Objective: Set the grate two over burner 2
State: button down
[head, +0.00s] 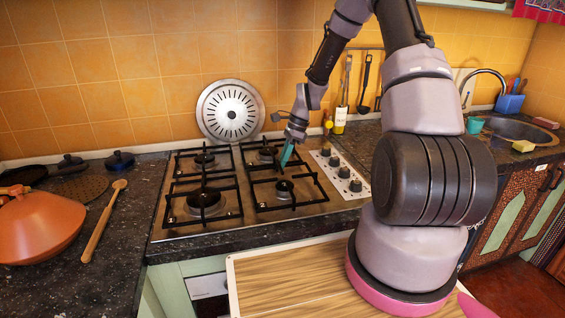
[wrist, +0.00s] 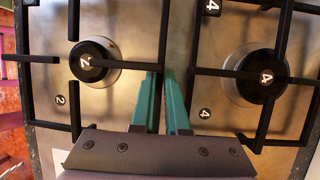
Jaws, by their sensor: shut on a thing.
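The hob has a "2" marking in the wrist view beside a burner with a dark cap, burner 2 (wrist: 96,62); in the head view this looks like the front right burner (head: 284,187). Grate two (wrist: 163,30), a black square frame with inward prongs, surrounds that cap from above. It also shows in the head view (head: 318,186). My gripper (wrist: 161,76) has its teal fingers on either side of the grate's bar on the side towards burner 4, shut on it. The head view shows my gripper (head: 287,155) at the grate's back edge. I cannot tell whether the grate touches the hob.
Burner 4 (wrist: 263,76) with its own grate (wrist: 192,60) lies close behind. The front left burner (head: 204,198) also has a grate. Knobs (head: 344,172) line the hob's right side. A round metal lid (head: 230,112) leans on the wall. A bottle (head: 339,118) stands behind.

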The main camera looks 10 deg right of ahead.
jog(key=shift+f, duration=0.4)
dwell(0.4)
jog(key=shift+c, duration=1.4)
grip_release()
jog(key=shift+r, duration=3.5)
